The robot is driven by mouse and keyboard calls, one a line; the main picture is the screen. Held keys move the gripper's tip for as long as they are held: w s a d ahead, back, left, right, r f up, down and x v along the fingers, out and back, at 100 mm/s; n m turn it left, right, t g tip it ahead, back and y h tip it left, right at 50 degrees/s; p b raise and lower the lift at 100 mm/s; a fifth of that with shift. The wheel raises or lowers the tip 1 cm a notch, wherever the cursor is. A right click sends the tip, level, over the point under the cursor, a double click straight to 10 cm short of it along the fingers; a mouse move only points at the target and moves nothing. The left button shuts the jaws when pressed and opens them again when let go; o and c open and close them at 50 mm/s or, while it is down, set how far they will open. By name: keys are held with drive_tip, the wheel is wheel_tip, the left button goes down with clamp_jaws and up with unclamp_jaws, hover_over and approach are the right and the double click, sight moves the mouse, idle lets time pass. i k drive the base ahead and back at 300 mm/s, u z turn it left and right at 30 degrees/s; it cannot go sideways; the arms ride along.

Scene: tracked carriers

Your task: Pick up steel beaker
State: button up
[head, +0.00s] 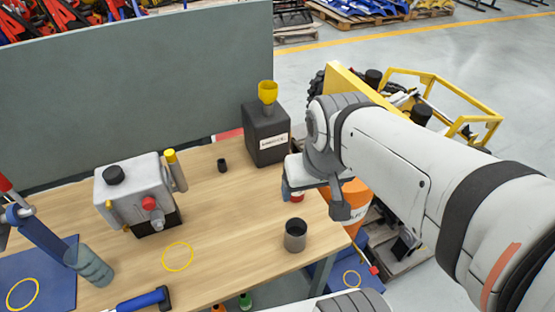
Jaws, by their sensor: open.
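The steel beaker (295,236) appears to be the grey, open-topped metal cup standing upright near the right front edge of the wooden table (225,262). Its dark inside faces up and nothing touches it. My gripper (316,198) hangs from the arm above and behind the beaker in the head view, apart from it. The jaws are open, with one dark finger clear at the right; the other side is hard to make out. A small red and white object (297,196) shows partly behind the gripper.
A grey machine (132,187), a small black cup (222,165) and a bluish cylinder (90,266) are further left. A grey panel (130,90) closes the back. The table around the beaker is clear.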

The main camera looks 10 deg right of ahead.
sight(296, 229)
drive_tip(key=u, duration=0.1)
drive_tip(key=k, duration=0.5)
drive_tip(key=z, duration=1.6)
drive_tip(key=k, duration=1.55)
drive_tip(key=u, duration=1.1)
drive_tip(key=i, duration=1)
drive_tip(key=u, duration=0.1)
